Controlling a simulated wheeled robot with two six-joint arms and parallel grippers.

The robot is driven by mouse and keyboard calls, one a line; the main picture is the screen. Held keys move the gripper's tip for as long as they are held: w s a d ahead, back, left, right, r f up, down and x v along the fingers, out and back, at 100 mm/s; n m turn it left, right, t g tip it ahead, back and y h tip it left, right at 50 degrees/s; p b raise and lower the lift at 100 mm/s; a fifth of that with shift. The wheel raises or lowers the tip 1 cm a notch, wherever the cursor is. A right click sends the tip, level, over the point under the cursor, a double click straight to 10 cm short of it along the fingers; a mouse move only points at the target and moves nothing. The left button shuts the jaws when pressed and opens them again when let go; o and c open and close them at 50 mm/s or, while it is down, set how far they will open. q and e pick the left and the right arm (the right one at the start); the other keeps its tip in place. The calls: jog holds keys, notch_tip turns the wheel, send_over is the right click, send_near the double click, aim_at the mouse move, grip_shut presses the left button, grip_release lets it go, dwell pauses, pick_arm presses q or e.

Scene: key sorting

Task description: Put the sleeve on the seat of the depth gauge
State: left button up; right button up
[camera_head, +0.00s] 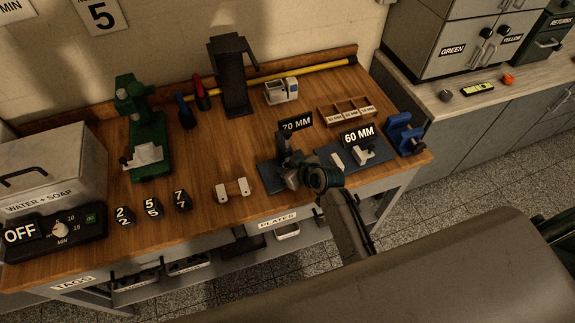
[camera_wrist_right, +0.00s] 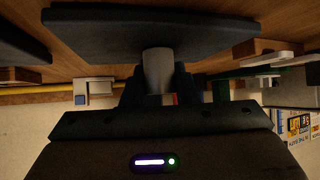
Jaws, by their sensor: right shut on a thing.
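My right gripper (camera_head: 296,178) is over the dark 70 MM stand, partly covering it. In the wrist view, which appears upside down, the right gripper (camera_wrist_right: 158,92) is shut on a grey cylindrical sleeve (camera_wrist_right: 158,70). The sleeve's far end meets or overlaps the dark base plate (camera_wrist_right: 150,32) in the picture; I cannot tell if they touch. The sleeve is hidden or too small to make out in the head view. The 70 MM stand's base (camera_head: 266,180) shows left of the gripper. A 60 MM stand (camera_head: 340,160) is to its right. My left gripper is not in view.
A blue clamp-like fixture (camera_head: 403,134) and a wooden divided tray (camera_head: 345,112) are near the right. A pale, two-ended part (camera_head: 232,190) and numbered black blocks (camera_head: 151,208) lie left. A green press (camera_head: 146,130) stands behind them. Bare tabletop (camera_head: 225,150) lies between.

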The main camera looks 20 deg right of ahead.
jog(key=shift+f, duration=0.1)
jog(key=o, duration=1)
jog(key=shift+o, duration=0.2)
jog(key=shift+r, duration=0.2)
jog(key=shift+s+d+r, duration=0.1)
jog(key=shift+s+d, duration=0.05)
jog(key=shift+s, duration=0.15)
jog(key=b+v, duration=0.2)
jog(key=v, duration=0.9)
jog(key=shift+r, duration=0.15)
